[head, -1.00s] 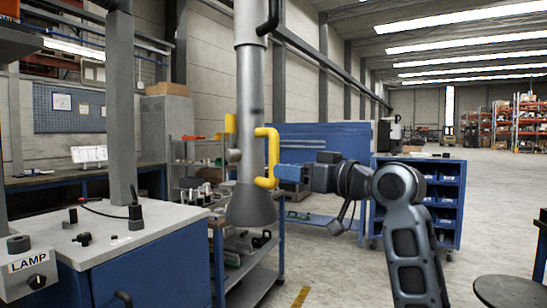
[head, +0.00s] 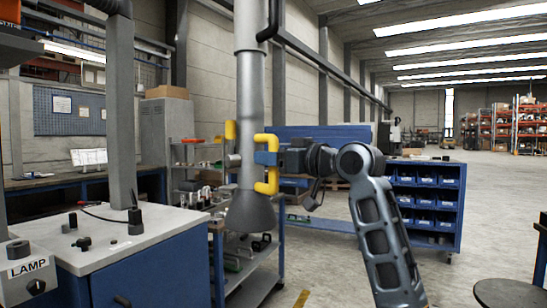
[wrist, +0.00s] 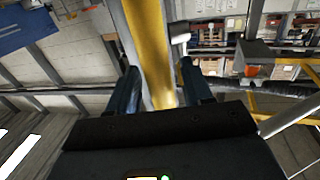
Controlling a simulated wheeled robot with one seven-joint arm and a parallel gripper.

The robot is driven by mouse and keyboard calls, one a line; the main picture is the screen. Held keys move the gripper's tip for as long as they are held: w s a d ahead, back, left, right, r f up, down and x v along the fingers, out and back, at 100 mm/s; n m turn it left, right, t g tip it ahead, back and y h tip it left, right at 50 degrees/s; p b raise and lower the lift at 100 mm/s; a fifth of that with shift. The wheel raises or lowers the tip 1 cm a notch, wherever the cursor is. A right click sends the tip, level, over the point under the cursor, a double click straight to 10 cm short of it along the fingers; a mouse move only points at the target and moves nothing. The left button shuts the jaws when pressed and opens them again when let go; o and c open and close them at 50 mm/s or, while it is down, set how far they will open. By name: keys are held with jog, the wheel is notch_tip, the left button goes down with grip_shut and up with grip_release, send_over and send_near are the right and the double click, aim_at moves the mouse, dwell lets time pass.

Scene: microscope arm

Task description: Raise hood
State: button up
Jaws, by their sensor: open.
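The hood (head: 250,212) is a grey cone at the bottom end of a vertical grey pipe (head: 251,110), hanging in the head view. A yellow C-shaped handle (head: 272,183) sticks out from the pipe's right side above the cone. My gripper (head: 268,158) reaches in from the right at the handle's upright bar. In the wrist view the yellow bar (wrist: 147,40) runs between the two dark blue fingers of my open gripper (wrist: 160,88). Contact with the fingers cannot be told.
A white-topped blue cabinet (head: 150,232) with knobs and a LAMP switch box (head: 29,272) stands at the left. A shelved cart (head: 245,275) is behind and below the hood. A blue bin rack (head: 428,200) stands behind my arm. Open floor lies to the right.

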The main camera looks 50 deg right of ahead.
grip_shut()
dwell(0.5)
